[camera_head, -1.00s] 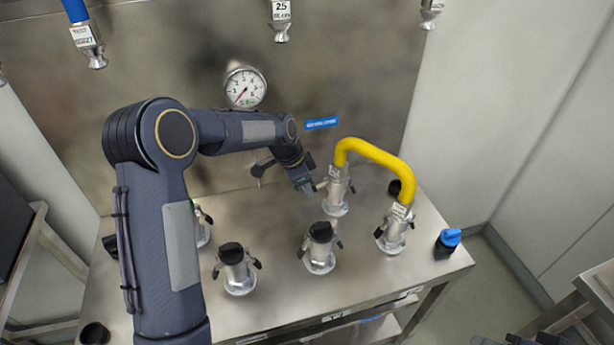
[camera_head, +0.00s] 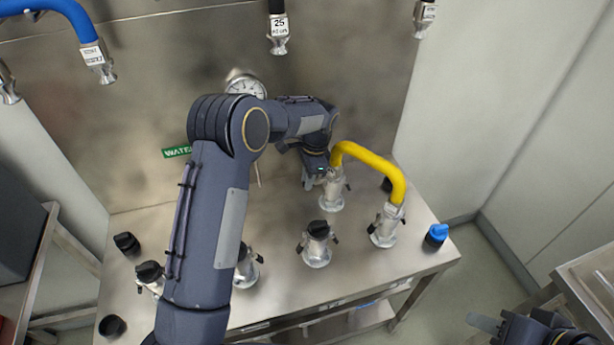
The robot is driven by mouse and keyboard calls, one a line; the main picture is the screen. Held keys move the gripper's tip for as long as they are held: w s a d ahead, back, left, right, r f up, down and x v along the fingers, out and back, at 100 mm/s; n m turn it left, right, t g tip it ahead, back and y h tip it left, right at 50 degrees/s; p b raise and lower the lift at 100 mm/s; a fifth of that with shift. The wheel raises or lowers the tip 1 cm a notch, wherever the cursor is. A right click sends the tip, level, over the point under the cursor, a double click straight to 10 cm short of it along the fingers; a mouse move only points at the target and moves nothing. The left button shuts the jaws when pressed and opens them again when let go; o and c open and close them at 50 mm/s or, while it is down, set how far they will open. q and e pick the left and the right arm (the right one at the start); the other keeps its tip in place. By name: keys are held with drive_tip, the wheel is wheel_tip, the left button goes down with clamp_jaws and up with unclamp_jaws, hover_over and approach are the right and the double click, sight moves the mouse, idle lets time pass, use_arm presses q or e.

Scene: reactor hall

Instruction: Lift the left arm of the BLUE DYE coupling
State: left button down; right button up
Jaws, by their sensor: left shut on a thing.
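The silver coupling (camera_head: 333,196) at the back of the bench carries one end of a yellow hose (camera_head: 370,158). My left gripper (camera_head: 319,178) is at the upper left side of this coupling, shut on its small left arm, which the fingers mostly hide.
The hose's other end sits on a second silver coupling (camera_head: 386,226). Black-capped couplings (camera_head: 316,244) stand in front. A blue-topped cap (camera_head: 436,236) is at the bench's right edge. A pressure gauge (camera_head: 245,86) is on the wall, with hanging hose ends (camera_head: 278,36) above.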

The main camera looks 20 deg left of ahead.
use_arm(q)
drive_tip(key=c, duration=1.3)
unclamp_jaws()
drive_tip(key=r, duration=0.2)
drive_tip(key=r+b, duration=0.1)
drive_tip(key=r, duration=0.2)
drive_tip(key=d+r, duration=0.1)
drive_tip(key=r, duration=0.1)
drive_tip(key=shift+w+r, duration=0.35)
drive_tip(key=shift+r, duration=0.05)
